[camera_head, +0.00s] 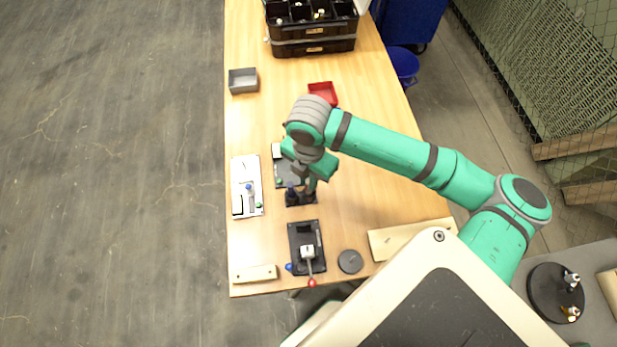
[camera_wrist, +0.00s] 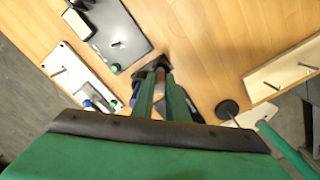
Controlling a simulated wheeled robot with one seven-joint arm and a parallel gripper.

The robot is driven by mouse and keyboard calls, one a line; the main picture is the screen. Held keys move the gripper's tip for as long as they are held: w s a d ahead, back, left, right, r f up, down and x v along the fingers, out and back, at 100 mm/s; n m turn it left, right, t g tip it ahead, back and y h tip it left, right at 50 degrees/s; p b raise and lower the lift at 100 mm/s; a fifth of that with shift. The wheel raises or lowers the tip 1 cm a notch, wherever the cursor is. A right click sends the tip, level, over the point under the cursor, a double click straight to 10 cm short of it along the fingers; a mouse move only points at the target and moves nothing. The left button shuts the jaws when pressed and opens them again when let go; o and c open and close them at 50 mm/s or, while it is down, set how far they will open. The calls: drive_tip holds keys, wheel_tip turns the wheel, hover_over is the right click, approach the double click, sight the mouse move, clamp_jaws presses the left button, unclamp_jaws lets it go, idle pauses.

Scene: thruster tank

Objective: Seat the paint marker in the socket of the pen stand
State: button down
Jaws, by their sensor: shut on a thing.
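My gripper (camera_head: 309,188) points down over the near-middle of the table, its fingers closed. In the wrist view the fingers (camera_wrist: 161,88) are shut on a slim piece with a reddish and pale part, which looks like the paint marker (camera_wrist: 160,74); the fingers hide most of it. A small dark base, which looks like the pen stand (camera_head: 292,198), is right at the fingertips.
Close by are a white board (camera_head: 239,173) with a blue knob, a dark plate (camera_head: 286,177), a black lever fixture (camera_head: 296,257), a dark disc (camera_head: 350,261) and a wooden board (camera_head: 390,243). Grey (camera_head: 243,80) and red (camera_head: 322,92) trays stand farther off. The upper middle tabletop is clear.

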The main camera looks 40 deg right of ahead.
drive_tip(key=shift+s+f, duration=0.15)
drive_tip(key=shift+f, duration=0.05)
idle(0.4)
drive_tip(key=c, duration=1.7)
unclamp_jaws()
drive_tip(key=shift+o, duration=0.2)
wheel_tip(320, 180, up, 9)
drive_tip(key=shift+r, duration=0.2)
wheel_tip(320, 180, up, 5)
drive_tip(key=shift+r, duration=0.2)
